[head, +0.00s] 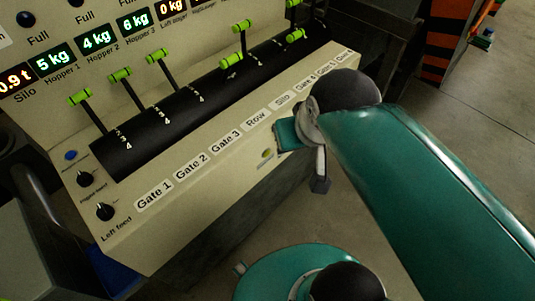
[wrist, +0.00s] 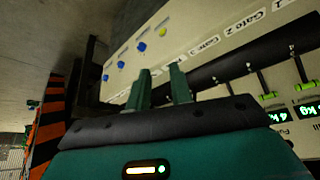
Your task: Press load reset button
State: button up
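The control panel (head: 180,225) is a cream console with gate labels along its sloped front. In the wrist view a yellow button (wrist: 163,32) and several blue buttons (wrist: 142,46) sit along the panel, with text too small to read. I cannot tell which one is the load reset button. A blue button (head: 71,155) also shows at the panel's left end in the head view. My gripper (wrist: 161,80) has its two green fingers apart, with nothing between them. It is close to the panel, and I see no contact with a button.
Several green-handled levers (head: 121,75) stand in a black curved housing (head: 180,120). Lit weight displays (head: 96,40) are above. Two black knobs (head: 104,212) are at the panel's left end. An orange-and-black striped post (head: 445,40) stands behind at right. Concrete floor (head: 440,125) is open there.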

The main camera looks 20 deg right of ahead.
grip_shut()
dwell(1.1)
